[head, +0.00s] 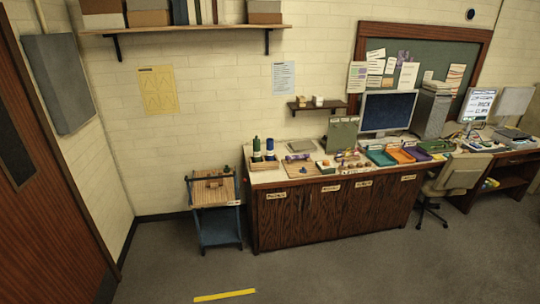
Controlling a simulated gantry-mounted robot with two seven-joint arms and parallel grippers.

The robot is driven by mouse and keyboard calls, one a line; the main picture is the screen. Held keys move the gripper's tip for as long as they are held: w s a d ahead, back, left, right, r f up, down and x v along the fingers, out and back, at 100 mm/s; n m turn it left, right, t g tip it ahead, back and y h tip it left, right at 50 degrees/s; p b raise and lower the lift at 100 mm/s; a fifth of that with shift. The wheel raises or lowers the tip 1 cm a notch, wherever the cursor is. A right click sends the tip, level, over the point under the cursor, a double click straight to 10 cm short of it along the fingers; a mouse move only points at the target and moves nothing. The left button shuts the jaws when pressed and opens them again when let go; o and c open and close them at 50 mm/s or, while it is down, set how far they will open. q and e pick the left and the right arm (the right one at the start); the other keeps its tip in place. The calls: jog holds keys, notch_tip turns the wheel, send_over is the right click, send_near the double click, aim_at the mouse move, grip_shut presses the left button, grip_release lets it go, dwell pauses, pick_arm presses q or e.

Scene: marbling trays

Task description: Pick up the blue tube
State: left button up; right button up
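A small upright blue cylinder (270,146) stands at the left end of the long wooden counter (335,205), and it may be the blue tube. A dark green bottle-like item (256,147) stands just left of it. Both are small and far away, so their details are hard to tell. Neither of my grippers is in view.
The counter also holds a teal tray (380,157), an orange tray (401,155), a purple tray (417,154) and a monitor (388,110). A small blue-framed cart (220,229) stands left of the counter. An office chair (455,178) is at right. The front floor is open.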

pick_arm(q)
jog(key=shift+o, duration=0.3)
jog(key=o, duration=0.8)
